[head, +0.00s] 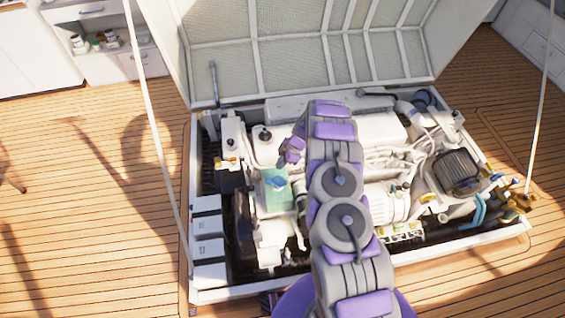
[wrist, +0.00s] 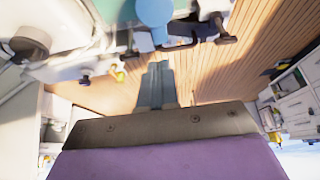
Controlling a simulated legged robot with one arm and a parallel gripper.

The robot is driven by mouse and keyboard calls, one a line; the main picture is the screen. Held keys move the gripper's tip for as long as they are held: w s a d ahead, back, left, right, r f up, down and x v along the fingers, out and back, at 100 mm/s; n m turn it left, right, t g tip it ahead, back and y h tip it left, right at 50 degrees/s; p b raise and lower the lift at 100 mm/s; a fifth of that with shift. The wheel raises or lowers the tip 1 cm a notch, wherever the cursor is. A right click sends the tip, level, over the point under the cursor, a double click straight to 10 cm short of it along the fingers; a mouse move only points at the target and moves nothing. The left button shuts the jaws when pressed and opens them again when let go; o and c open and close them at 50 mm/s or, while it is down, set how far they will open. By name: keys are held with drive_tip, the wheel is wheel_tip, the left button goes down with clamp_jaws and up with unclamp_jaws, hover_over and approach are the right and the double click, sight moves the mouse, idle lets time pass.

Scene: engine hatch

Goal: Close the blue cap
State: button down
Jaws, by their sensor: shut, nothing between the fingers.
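The blue cap (head: 277,183) sits on top of a green tank (head: 278,200) in the left half of the engine bay. In the wrist view the cap (wrist: 155,12) is a rounded light-blue piece at the top edge, partly cut off, beside the green surface (wrist: 114,9). I cannot tell how far the cap is closed. My gripper (head: 291,152) is just above and behind the cap in the head view, apart from it. In the wrist view its grey fingers (wrist: 157,72) are shut together and empty, pointing toward the cap with a gap between.
The white engine (head: 385,205) fills the bay, with hoses and a dark ribbed part (head: 459,170) at right. The raised hatch lid (head: 300,45) stands behind. Thin struts (head: 155,125) rise at both sides. Wooden floor (head: 90,190) surrounds the bay.

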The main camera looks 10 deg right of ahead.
sight(267, 180)
drive_tip(key=b+x, duration=0.2)
drive_tip(key=x, duration=0.7)
drive_tip(key=shift+a+f, duration=0.1)
drive_tip(key=shift+f, duration=0.3)
drive_tip(key=shift+s+h+p, duration=0.15)
drive_tip(key=shift+h+p, duration=0.15)
drive_tip(key=shift+p, duration=0.15)
drive_tip(key=shift+a+h+p, duration=0.2)
drive_tip(key=shift+h+p, duration=0.6)
drive_tip(key=shift+p, duration=0.4)
drive_tip(key=shift+a+f+h+p, duration=0.2)
drive_tip(key=shift+f+h+p, duration=0.1)
drive_tip(key=shift+f, duration=0.1)
drive_tip(key=shift+a+f, duration=0.5)
drive_tip(key=shift+a+f+h, duration=0.35)
drive_tip(key=shift+f+h, duration=0.15)
drive_tip(key=shift+h, duration=0.1)
drive_tip(key=shift+f, duration=0.35)
